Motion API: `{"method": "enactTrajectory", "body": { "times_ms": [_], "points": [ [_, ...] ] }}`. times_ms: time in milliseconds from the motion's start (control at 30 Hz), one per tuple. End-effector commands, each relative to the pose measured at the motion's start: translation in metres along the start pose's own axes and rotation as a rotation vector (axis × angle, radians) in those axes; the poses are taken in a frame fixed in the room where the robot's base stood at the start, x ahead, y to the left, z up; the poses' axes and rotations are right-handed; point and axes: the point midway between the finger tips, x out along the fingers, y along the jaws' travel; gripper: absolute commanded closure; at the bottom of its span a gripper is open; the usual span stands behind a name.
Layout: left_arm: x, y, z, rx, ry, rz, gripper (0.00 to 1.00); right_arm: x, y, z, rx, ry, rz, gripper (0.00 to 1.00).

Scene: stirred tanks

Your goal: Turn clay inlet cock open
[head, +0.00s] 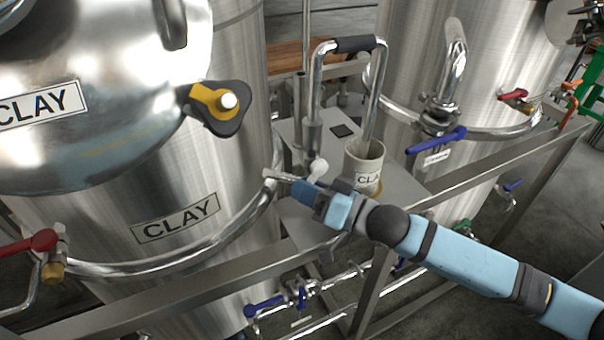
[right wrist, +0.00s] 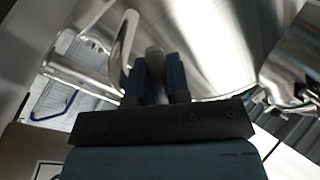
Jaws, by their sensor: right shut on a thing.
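The large steel tank (head: 170,232) with CLAY labels stands at the left of the head view. My right gripper (head: 301,187) reaches in from the right, beside this tank's curved pipe and the bent transfer pipe. It is shut on a pale grey handle (head: 281,175), which I take to be the clay inlet cock's; no label on it is readable. In the right wrist view the grey handle (right wrist: 155,62) stands between the two dark fingers (right wrist: 155,82). The cock's body is mostly hidden by the gripper and pipes. My left gripper is not in view.
A cup marked CLAY (head: 364,168) stands close behind my right gripper, under the bent pipe (head: 318,85). A yellow-and-black knob (head: 228,101) is on the tank. A red lever (head: 30,243) and blue levers (head: 437,139) sit nearby. A steel rail (head: 180,288) runs in front.

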Motion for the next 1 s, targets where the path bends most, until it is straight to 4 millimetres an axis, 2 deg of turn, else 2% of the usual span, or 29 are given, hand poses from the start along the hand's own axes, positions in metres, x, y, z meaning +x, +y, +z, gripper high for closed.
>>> {"method": "enactTrajectory", "body": {
  "times_ms": [367, 400, 467, 500, 1000],
  "points": [
    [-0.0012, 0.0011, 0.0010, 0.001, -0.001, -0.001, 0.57, -0.0005, 0.0010, 0.0006, -0.019, -0.012, 0.004, 1.00],
    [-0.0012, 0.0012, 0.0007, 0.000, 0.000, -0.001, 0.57, -0.0005, 0.0010, 0.0006, -0.018, -0.012, 0.004, 0.74],
    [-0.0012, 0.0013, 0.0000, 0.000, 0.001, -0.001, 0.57, -0.0006, 0.0010, 0.0006, -0.018, -0.012, 0.004, 0.60],
    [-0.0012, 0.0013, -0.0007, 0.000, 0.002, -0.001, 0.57, -0.0006, 0.0010, 0.0005, -0.018, -0.012, 0.004, 0.58],
    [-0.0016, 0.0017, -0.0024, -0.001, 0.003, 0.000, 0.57, -0.0008, 0.0026, -0.0003, -0.019, -0.012, 0.007, 0.58]
  ]
}}
